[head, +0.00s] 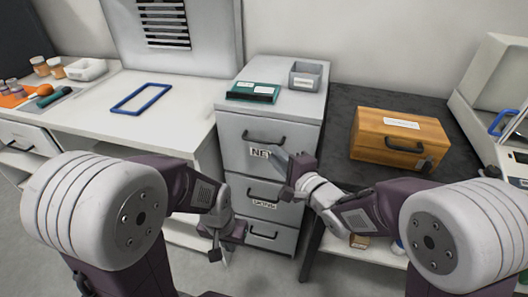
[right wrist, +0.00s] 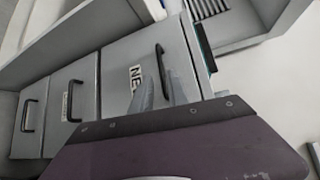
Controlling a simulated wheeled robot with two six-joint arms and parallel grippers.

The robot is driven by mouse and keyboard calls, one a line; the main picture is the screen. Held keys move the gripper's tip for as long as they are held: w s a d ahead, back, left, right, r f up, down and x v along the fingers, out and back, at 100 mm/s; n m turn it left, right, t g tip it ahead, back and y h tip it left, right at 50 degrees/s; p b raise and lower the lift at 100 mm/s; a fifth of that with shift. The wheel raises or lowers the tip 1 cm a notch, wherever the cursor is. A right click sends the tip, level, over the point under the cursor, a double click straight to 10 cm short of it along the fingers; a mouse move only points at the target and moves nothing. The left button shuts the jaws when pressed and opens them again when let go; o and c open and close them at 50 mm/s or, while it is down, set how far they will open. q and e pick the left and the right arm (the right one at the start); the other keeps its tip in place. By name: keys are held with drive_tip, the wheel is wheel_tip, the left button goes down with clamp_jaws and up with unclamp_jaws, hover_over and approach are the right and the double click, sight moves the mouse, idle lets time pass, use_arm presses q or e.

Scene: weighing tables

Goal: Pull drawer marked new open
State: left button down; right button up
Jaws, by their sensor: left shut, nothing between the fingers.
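The grey cabinet (head: 230,122) has a column of drawers. Its top drawer (head: 232,150) bears a label starting "NE", partly covered by my right gripper, and looks closed. A dark bar handle (head: 264,137) is above the label. My right gripper (head: 279,154) is just in front of this drawer, by the handle's right end. In the right wrist view its grey fingers (right wrist: 164,92) stand apart on either side of the handle (right wrist: 160,66); contact cannot be told. The label (right wrist: 137,76) shows there too. My left gripper (head: 221,254) is shut and empty, low before the cabinet's left side.
A teal-and-black item (head: 253,92) and a grey bin (head: 306,76) stand on the cabinet. A wooden box (head: 375,133) is on the dark table to the right. A white table (head: 178,108) with a blue frame (head: 141,98) is to the left. Lower drawers (head: 262,192) sit closed.

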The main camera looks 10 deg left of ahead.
sight(261, 142)
drive_tip(key=b+x, duration=0.1)
drive_tip(key=x, duration=0.7)
drive_tip(key=shift+w+f+b, duration=0.1)
drive_tip(key=shift+w+b, duration=0.1)
drive_tip(key=shift+b, duration=0.1)
drive_tip(key=shift+w+a, duration=0.25)
clamp_jaws()
idle(0.8)
